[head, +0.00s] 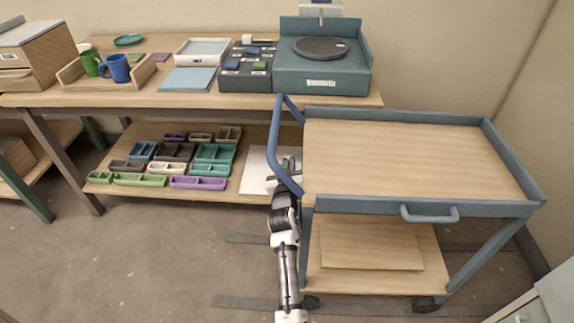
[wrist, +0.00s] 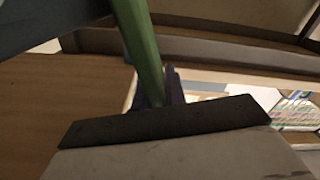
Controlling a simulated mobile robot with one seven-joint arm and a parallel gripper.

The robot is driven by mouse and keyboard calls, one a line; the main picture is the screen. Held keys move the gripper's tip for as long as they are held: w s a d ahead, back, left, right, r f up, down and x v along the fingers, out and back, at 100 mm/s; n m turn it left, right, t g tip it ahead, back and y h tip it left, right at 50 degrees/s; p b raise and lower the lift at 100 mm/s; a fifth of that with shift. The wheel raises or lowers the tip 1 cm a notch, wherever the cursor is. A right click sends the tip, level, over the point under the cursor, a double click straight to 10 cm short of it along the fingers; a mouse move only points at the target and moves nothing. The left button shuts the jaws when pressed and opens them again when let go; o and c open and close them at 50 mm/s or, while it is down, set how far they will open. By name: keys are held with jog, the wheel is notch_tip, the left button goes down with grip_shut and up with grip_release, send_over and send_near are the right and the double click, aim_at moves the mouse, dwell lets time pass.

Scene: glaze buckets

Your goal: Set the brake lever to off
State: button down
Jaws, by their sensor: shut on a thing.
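The cart (head: 420,206) stands at the right, with a wooden top and blue-grey rails. My gripper (head: 287,168) reaches up at the cart's left side, by the blue push handle (head: 280,135). In the wrist view, a green bar (wrist: 139,45), which appears to be the brake lever, slants down from the top to my gripper (wrist: 165,92). My gripper is shut on its lower end. The fingers hide that end. In the head view the lever is too small and covered to read its setting.
A workbench (head: 150,95) stands behind, carrying cups, a tray and a turntable box (head: 323,65). Its lower shelf holds several small coloured bins (head: 198,183). The cart's lower shelf bears a flat board (head: 370,245).

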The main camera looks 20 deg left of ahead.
jog(key=shift+r, duration=0.1)
jog(key=c, duration=1.4)
grip_release()
jog(key=shift+c, duration=0.2)
